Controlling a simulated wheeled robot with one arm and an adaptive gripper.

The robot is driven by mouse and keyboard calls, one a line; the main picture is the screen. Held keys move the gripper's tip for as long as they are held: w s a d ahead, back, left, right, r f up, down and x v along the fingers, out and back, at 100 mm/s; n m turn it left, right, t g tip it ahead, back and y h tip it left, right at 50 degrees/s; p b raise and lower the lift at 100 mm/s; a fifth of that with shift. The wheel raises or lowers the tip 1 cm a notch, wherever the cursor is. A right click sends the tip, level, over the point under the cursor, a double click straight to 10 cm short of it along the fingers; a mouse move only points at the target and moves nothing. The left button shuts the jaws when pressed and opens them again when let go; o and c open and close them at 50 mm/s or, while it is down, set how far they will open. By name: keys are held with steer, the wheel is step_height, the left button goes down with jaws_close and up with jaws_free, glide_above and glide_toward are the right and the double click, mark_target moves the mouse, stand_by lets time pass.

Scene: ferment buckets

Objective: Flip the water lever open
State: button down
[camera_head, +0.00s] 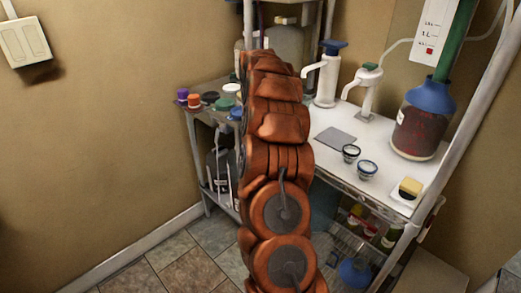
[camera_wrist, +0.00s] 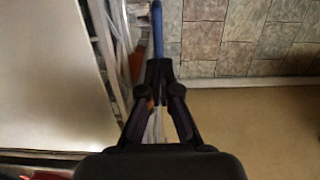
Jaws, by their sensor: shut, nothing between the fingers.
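I cannot surely pick out the water lever in either view. In the wrist view, my gripper (camera_wrist: 159,68) is shut and empty, its fingertips together. A narrow blue bar (camera_wrist: 157,28) shows just past the fingertips; I cannot tell whether it is the lever, or whether they touch. In the head view, my orange arm rises through the middle and hides what lies behind it. My gripper cannot be made out there. A white spouted dispenser with a blue top (camera_head: 328,75) and one with a green top (camera_head: 369,88) stand on the shelf right of the arm.
The white shelf (camera_head: 328,121) holds two small cups, a grey pad and a large blue-topped jar (camera_head: 420,122). A lower side table (camera_head: 199,107) with coloured caps stands left of the arm. Tiled floor (camera_head: 165,270) is clear at the lower left.

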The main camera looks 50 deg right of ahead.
steer(key=r+p, duration=0.1)
steer(key=r, duration=0.1)
steer(key=w+r+p, duration=0.1)
steer(key=r, duration=0.1)
steer(key=shift+w+r, duration=0.15)
steer(key=shift+w, duration=0.05)
step_height(320, 180, up, 10)
steer(key=b, duration=0.1)
steer(key=shift+w+f, duration=0.15)
steer(key=shift+f, duration=0.1)
steer(key=shift+d, duration=0.1)
stand_by(0.4)
